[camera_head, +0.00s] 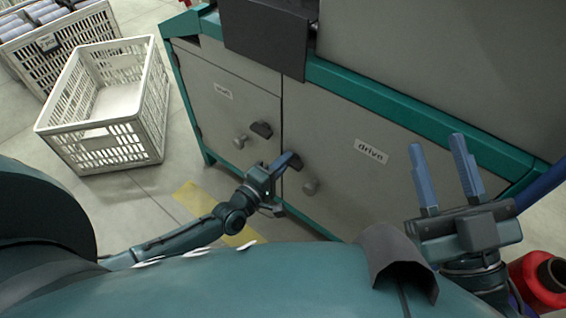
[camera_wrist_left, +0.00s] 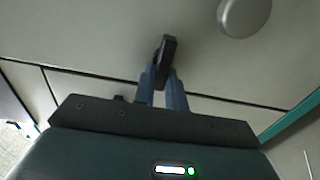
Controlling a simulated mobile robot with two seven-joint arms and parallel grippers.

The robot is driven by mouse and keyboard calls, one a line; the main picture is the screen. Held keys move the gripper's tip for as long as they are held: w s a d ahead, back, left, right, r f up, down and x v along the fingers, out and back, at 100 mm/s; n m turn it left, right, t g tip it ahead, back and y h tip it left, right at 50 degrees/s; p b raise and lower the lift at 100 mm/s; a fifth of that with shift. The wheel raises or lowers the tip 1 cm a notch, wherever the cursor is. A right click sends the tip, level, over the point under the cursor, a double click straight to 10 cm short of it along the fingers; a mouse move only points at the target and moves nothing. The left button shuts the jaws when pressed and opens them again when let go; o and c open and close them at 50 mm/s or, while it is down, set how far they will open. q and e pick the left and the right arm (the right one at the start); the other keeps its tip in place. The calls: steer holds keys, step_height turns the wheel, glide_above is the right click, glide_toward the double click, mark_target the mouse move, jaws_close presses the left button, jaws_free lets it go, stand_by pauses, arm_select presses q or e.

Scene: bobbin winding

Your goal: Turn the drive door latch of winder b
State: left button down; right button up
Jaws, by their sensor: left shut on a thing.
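The drive door (camera_head: 345,200) is a grey panel labelled "drive" on the teal-framed cabinet. Its dark latch (camera_wrist_left: 166,48) stands out from the door between the blue fingers of my left gripper (camera_head: 287,160). That gripper is shut on the latch, which is mostly hidden by the fingers in the head view. In the left wrist view the latch stands almost upright in the picture, tilted slightly. A round knob (camera_head: 310,187) sits on the door beside the latch; it also shows in the left wrist view (camera_wrist_left: 243,14). My right gripper (camera_head: 438,147) is open and empty, in front of the cabinet.
A neighbouring door (camera_head: 225,115) has its own dark latch (camera_head: 262,129) and knob (camera_head: 240,141). A white crate (camera_head: 118,135) stands on the floor at left, with a crate of spools (camera_head: 60,60) behind it.

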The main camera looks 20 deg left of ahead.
steer(key=shift+r, duration=0.2)
stand_by(0.3)
arm_select(q)
steer(key=c, duration=1.4)
jaws_free()
steer(key=shift+c, duration=0.2)
